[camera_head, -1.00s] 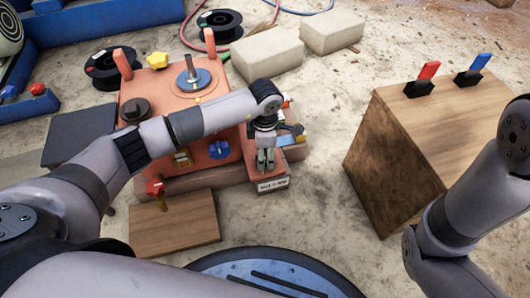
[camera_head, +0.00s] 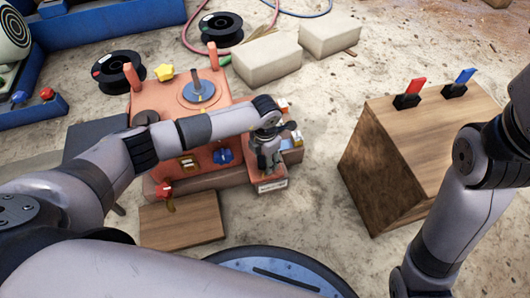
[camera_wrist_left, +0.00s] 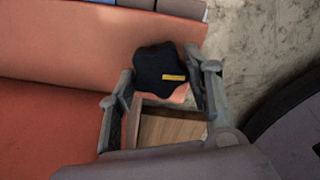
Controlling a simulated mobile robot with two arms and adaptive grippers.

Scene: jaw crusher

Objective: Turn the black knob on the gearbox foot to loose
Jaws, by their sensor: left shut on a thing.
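The black knob (camera_wrist_left: 150,66) is lobed and has a yellow mark, which points right in the left wrist view. It sits at the foot of the orange-red machine (camera_head: 165,105). My left gripper (camera_head: 268,166) reaches down to the machine's front right foot and hides the knob in the head view. In the left wrist view my left gripper (camera_wrist_left: 162,70) has one finger on each side of the knob, shut on it. A small white label (camera_head: 272,185) is on the foot just below the gripper; its text is too small to read. My right gripper is out of view.
A blue knob (camera_head: 223,156) and a red-handled valve (camera_head: 165,192) are on the machine's front. A wooden board (camera_head: 185,220) lies before it. A wooden box (camera_head: 405,150) with red and blue levers stands right. Concrete floor between machine and box is clear.

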